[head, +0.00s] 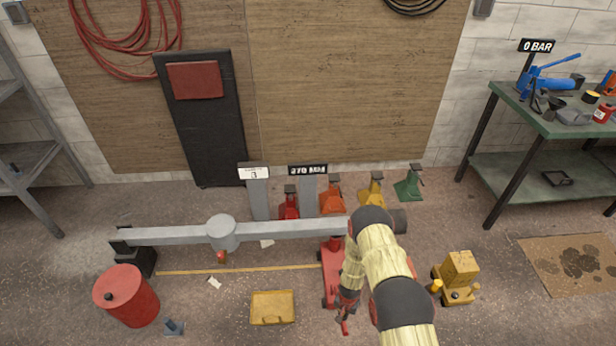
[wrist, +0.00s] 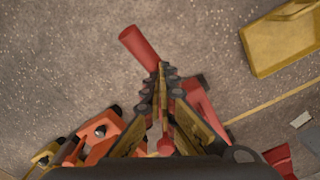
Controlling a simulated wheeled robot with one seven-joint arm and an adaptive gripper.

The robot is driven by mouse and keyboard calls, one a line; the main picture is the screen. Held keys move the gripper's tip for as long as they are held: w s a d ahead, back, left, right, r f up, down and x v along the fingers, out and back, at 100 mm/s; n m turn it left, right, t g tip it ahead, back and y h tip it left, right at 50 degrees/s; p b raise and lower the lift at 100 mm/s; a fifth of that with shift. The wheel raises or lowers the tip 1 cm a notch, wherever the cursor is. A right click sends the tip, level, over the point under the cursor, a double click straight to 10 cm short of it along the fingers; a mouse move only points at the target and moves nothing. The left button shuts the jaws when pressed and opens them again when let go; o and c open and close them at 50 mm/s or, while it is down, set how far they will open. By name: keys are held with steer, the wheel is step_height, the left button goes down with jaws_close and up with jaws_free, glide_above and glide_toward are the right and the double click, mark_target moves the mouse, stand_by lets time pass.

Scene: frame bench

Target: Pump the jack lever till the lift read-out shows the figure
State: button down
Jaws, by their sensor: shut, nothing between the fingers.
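The red jack (head: 329,272) stands on the floor under the right part of the grey beam (head: 170,236), partly hidden by my arm. Its red lever (head: 345,327) ends low in the head view; in the wrist view the thick red lever end (wrist: 139,46) shows just past my fingertips. My gripper (wrist: 162,70) is shut and empty, pointing down over the lever; I cannot tell whether it touches it. In the head view my gripper (head: 347,303) is small and partly hidden. The lift read-out (head: 308,170) seems to read 370 MM, its first digit unclear. A white card (head: 254,172) beside it is too small to read.
A yellow case (head: 272,307) lies left of the jack, and a yellow machine (head: 457,278) stands right. A red drum (head: 126,295) is at left. Several coloured stands (head: 375,190) line the wall. A green bench (head: 550,120) with a 0 BAR sign (head: 537,46) is at right.

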step_height(320, 180, down, 4)
steer(key=shift+s+f+b, duration=0.1)
steer(key=shift+f+b, duration=0.15)
steer(key=shift+b, duration=0.25)
step_height(320, 180, up, 9)
steer(key=p, duration=0.5)
steer(key=shift+r, duration=0.1)
stand_by(0.5)
step_height(320, 180, down, 6)
steer(key=b, duration=0.4)
steer(key=shift+f+b, duration=0.2)
steer(key=shift+b, duration=0.2)
steer(key=shift+f, duration=1.3)
steer(key=shift+s+r+p, duration=0.1)
steer(key=shift+r+p, duration=2.5)
steer(key=shift+r, duration=1.95)
steer(key=shift+r+p, duration=1.65)
steer(key=shift+r, duration=0.75)
